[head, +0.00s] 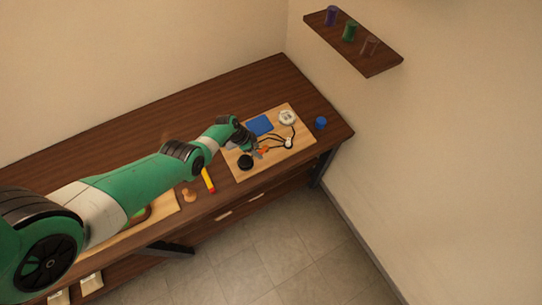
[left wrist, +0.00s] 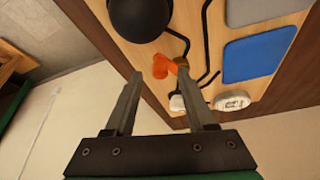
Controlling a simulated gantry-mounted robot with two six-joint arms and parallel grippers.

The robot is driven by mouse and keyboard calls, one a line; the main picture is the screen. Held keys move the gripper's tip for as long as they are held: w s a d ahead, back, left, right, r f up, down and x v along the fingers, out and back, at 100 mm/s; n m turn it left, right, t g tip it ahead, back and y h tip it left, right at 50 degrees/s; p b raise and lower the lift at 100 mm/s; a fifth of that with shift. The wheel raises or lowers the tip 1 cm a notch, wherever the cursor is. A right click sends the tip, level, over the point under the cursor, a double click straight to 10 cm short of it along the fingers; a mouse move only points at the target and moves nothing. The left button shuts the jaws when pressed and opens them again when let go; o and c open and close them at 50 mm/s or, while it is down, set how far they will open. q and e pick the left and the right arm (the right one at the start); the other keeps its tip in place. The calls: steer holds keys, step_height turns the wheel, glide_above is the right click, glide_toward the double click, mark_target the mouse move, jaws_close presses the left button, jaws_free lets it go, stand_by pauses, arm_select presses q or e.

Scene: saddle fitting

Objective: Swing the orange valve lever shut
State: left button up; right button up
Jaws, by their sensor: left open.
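The orange valve lever (left wrist: 166,68) sits on the light wooden board, beside dark piping. It also shows as a small orange spot in the head view (head: 264,150). My left gripper (left wrist: 160,78) is open, and its two fingertips appear on either side of the lever in the left wrist view. I cannot tell whether either finger touches it. In the head view the left gripper (head: 256,153) reaches down over the board (head: 273,161) from the left. My right gripper does not show.
On the board are a black dome (head: 245,162), a blue panel (head: 259,125), a white round fitting (head: 287,117) and a small white fitting (head: 288,143) with black tubing. A blue cylinder (head: 320,123) stands right of the board. The table's back left (head: 150,125) is clear.

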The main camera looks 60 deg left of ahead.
arm_select(q)
steer(key=shift+b+x, duration=0.35)
steer(key=shift+x, duration=0.55)
jaws_close()
